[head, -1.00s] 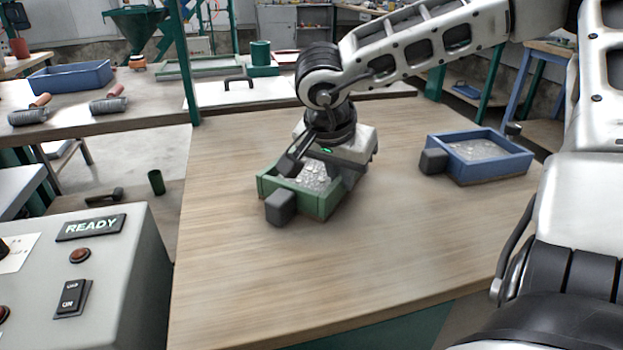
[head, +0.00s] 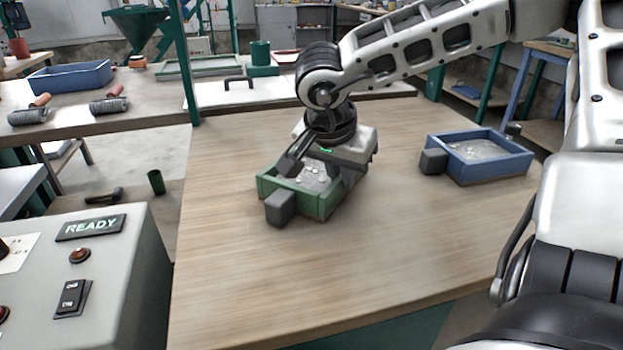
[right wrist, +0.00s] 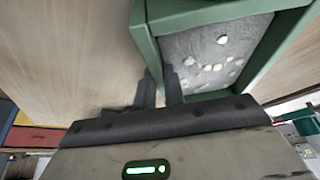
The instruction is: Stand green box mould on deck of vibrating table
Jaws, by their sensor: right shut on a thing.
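The green box mould (head: 318,204) stands upright on the wooden tabletop, with grey mix and pale pebbles inside and a dark grey block (head: 281,207) at its near left end. My right gripper (head: 347,182) is over its right side, pointing down. In the right wrist view, the gripper (right wrist: 160,92) is shut on a wall of the green mould (right wrist: 205,16) near a corner. The fingertips are partly hidden in the head view. I cannot tell for sure which surface is the vibrating table's deck. My left gripper is out of view.
A blue box mould (head: 490,172) with a similar block stands to the right on the wooden table (head: 300,275). A grey control box (head: 110,275) marked READY is at the near left. The front of the tabletop is clear.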

